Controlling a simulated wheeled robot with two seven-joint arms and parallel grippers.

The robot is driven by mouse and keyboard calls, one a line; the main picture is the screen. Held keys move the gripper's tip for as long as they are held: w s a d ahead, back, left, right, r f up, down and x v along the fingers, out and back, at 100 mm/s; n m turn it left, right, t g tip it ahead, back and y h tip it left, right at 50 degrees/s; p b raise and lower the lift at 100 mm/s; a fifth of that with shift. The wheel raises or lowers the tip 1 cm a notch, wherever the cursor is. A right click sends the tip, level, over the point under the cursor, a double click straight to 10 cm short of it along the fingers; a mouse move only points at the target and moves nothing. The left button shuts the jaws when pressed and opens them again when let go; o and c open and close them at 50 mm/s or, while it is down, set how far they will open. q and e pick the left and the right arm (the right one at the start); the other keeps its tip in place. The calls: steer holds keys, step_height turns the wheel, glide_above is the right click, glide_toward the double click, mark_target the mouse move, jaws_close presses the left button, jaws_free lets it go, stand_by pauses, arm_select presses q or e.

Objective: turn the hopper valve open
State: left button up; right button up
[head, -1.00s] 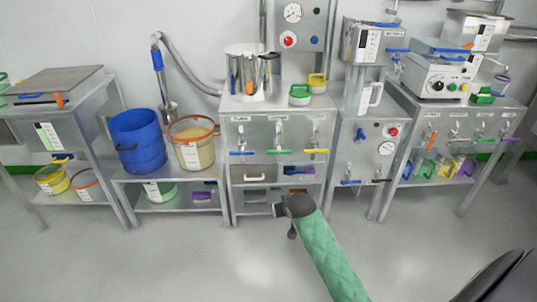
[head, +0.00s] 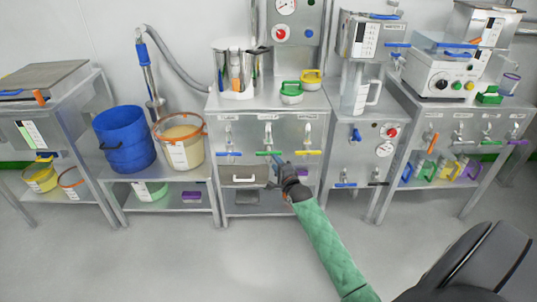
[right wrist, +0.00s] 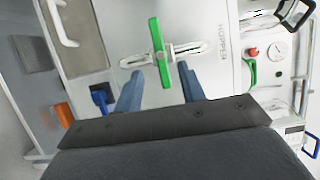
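The hopper valve has a green bar handle (head: 263,153) on the front of the middle steel cabinet. It lies level, crosswise to its upright steel stem. In the right wrist view the green handle (right wrist: 156,38) crosses the steel stem beside the word HOPPER. My right gripper (head: 278,161) is just in front of and below the handle's right end. In the right wrist view my right gripper (right wrist: 162,70) is open, its two blue fingers on either side of the handle's near end. I cannot tell whether they touch it. My left gripper is not in view.
A blue handle (head: 229,154) and a yellow handle (head: 308,152) flank the green one. A drawer with a white pull (head: 244,179) is below left. A steel pot (head: 236,70) and a green-handled item (head: 291,92) stand on top. The floor in front is clear.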

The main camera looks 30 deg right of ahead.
mark_target(269, 155)
steer(key=shift+w+r, duration=0.15)
steer(key=shift+w, duration=0.25)
steer(key=shift+w+d, duration=0.15)
steer(key=shift+w, duration=0.95)
steer(key=shift+w+d, duration=0.2)
steer(key=shift+w, duration=0.95)
steer(key=shift+w+d, duration=0.15)
steer(key=shift+w, duration=0.95)
jaws_close()
